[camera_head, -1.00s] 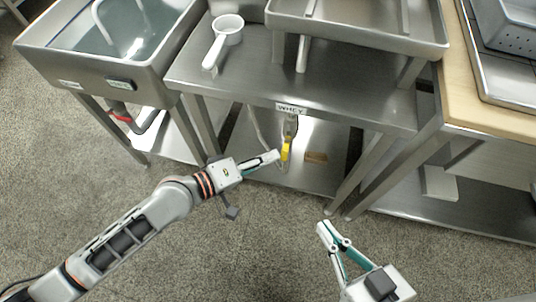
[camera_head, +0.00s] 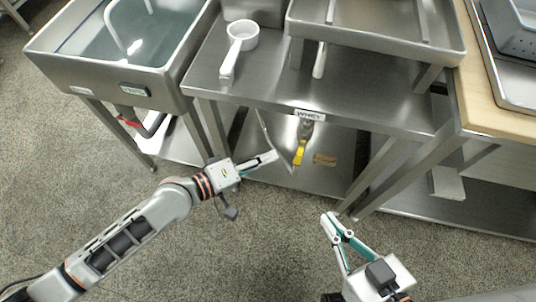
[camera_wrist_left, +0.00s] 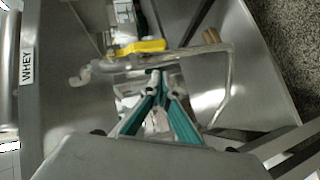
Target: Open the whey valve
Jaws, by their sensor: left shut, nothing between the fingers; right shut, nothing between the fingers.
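The whey valve has a yellow handle (camera_head: 299,155) that hangs down, slightly tilted, below the WHEY label (camera_head: 309,115) on the steel table's front edge. In the left wrist view the yellow handle (camera_wrist_left: 140,47) lies across the picture on the metal pipe fitting, and the WHEY label (camera_wrist_left: 27,67) is at the left. My left gripper (camera_head: 274,156) is shut and empty, just left of the handle in the head view and apart from it there. In the wrist view its fingertips (camera_wrist_left: 158,76) show just below the handle. My right gripper (camera_head: 328,219) is shut and empty, lower right over the floor.
A bent metal pipe (camera_wrist_left: 226,85) is right of the handle in the wrist view. A table leg (camera_head: 380,175) slants down right of the valve. A sink (camera_head: 120,60) stands left, and a white ladle (camera_head: 240,42) lies on the table. The floor in front is clear.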

